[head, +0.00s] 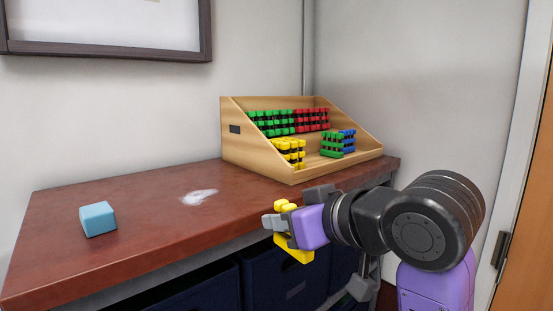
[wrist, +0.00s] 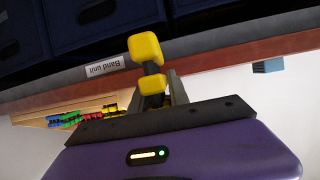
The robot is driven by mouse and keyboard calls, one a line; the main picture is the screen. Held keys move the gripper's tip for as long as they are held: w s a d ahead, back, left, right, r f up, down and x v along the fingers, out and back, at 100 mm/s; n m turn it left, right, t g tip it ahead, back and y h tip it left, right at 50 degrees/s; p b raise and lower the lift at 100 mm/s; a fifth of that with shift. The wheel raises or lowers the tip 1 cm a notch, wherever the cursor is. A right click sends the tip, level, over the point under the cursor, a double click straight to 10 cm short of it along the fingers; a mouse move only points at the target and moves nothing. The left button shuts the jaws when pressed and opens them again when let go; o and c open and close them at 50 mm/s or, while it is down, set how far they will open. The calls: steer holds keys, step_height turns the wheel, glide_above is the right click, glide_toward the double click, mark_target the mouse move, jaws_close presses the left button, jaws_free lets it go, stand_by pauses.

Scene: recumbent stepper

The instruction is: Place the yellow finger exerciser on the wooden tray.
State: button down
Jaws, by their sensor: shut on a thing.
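My gripper (head: 276,220) is at the front edge of the dark red-brown cabinet top, right of centre in the head view. It is shut on a yellow finger exerciser (head: 294,252), whose yellow parts show above and below the fingers. In the wrist view the exerciser (wrist: 146,48) sticks out from between the fingers (wrist: 157,92), partly hidden by them. The wooden tray (head: 258,164) is a sloped, stepped holder at the back right of the cabinet top, behind my gripper and apart from it. It also shows in the wrist view (wrist: 35,115).
The tray holds green, red, yellow (head: 290,154) and blue (head: 348,140) exercisers. A light blue block (head: 98,219) stands at the left. A whitish smudge (head: 198,197) marks the top. Dark bins (head: 285,280) sit below the cabinet edge. The middle of the top is clear.

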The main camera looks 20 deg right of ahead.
steer(key=s+f+m+h, duration=0.1)
steer(key=s+f, duration=0.3)
steer(key=f, duration=1.2)
steer(key=s+f+m+h, duration=0.1)
steer(key=s+f, duration=0.3)
steer(key=f, duration=1.3)
steer(key=s+f+h, duration=0.1)
steer(key=s+f, duration=0.3)
steer(key=f, duration=1.3)
steer(key=shift+s+d+m+t, duration=0.25)
steer(key=shift+d+m+t, duration=0.05)
steer(key=shift+d+m, duration=0.1)
